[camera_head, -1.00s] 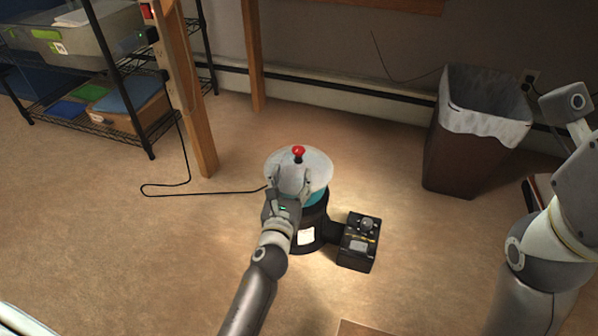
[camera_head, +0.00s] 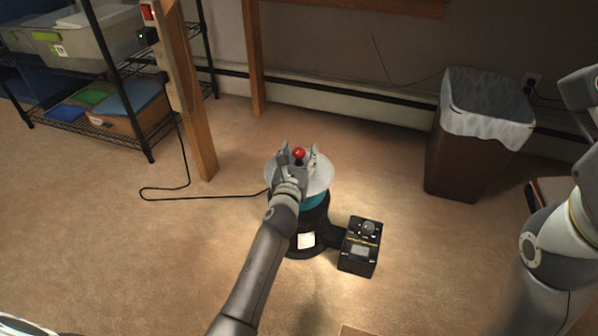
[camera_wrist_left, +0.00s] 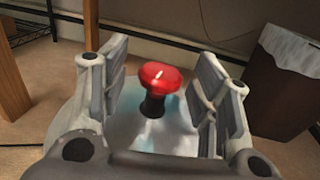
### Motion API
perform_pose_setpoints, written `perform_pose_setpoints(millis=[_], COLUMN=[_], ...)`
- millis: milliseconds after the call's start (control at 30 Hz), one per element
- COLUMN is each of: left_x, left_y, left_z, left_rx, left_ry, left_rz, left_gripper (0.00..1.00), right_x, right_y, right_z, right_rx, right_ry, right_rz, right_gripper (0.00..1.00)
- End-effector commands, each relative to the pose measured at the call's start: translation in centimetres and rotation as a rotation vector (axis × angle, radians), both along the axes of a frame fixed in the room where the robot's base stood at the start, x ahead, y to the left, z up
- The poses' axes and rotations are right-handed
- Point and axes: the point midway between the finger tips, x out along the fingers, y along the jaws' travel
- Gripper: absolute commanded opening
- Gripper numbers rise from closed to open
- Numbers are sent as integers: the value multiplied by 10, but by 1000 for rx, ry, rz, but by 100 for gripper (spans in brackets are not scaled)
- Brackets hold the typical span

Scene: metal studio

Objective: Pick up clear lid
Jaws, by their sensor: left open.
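The clear lid (camera_head: 320,180) is a translucent disc with a red knob (camera_head: 299,153) on top. It lies on a black round machine (camera_head: 310,224) with a teal band under the lid. My left gripper (camera_head: 299,156) is open over the lid, with a finger on each side of the knob. In the left wrist view the red knob (camera_wrist_left: 158,78) on its black stem stands between the two open fingers (camera_wrist_left: 160,95), with gaps on both sides. The lid (camera_wrist_left: 140,135) shows below it, partly hidden by the gripper. My right arm is at the right edge; its gripper is not in view.
A black control box (camera_head: 359,246) is joined to the machine's right side. A brown bin (camera_head: 462,160) with a white liner stands at the back right. A wire shelf (camera_head: 150,130) and a wooden post (camera_head: 198,130) stand at the left. A black cord (camera_head: 215,196) crosses the floor.

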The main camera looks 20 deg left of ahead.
Motion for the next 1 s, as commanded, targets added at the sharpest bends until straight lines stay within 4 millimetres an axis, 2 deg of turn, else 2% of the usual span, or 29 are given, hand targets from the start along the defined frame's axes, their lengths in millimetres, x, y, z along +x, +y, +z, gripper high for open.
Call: perform_pose_setpoints(millis=[200, 633, 1000], left_x=[1, 0, 0], left_y=[0, 0, 0], left_z=[1, 0, 2], left_rx=[0, 0, -1], left_ry=[0, 0, -2], left_rz=[0, 0, 0], left_gripper=[56, 1, 0], right_x=[-3, -2, -1], right_y=[-1, -2, -1], right_z=[2, 1, 1], right_rx=[8, 9, 2], right_ry=[-10, -3, -4], right_rz=[5, 5, 1], right_gripper=[54, 54, 54])
